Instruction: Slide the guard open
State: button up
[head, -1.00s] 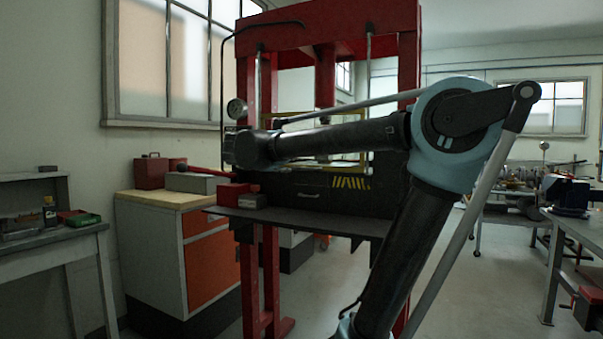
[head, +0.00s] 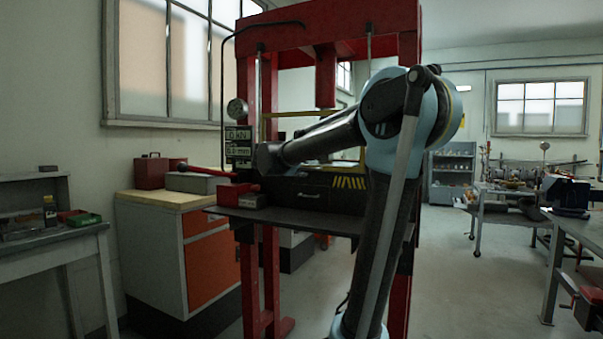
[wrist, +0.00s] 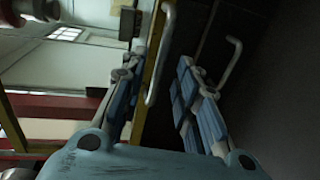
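The guard (head: 300,113) is a yellow frame on the red press, partly hidden behind my arm in the head view. In the wrist view its yellow bar (wrist: 155,45) runs steeply down the middle, with a pale bar handle (wrist: 161,60) beside it. My gripper (wrist: 163,92) is open, its blue-padded fingers spread to either side. The handle's lower end shows between the fingers, nearer the left one. I see no finger closed on it, and contact cannot be told. In the head view the gripper is hidden behind my forearm.
A second pale handle (wrist: 232,62) on a dark face lies right of the right finger. A dark drawer unit (head: 312,196) with hazard stripes sits on the press bed. A red block (head: 238,195) and a display panel (head: 238,146) are at the left.

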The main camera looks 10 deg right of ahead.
jog(key=shift+x, duration=1.85)
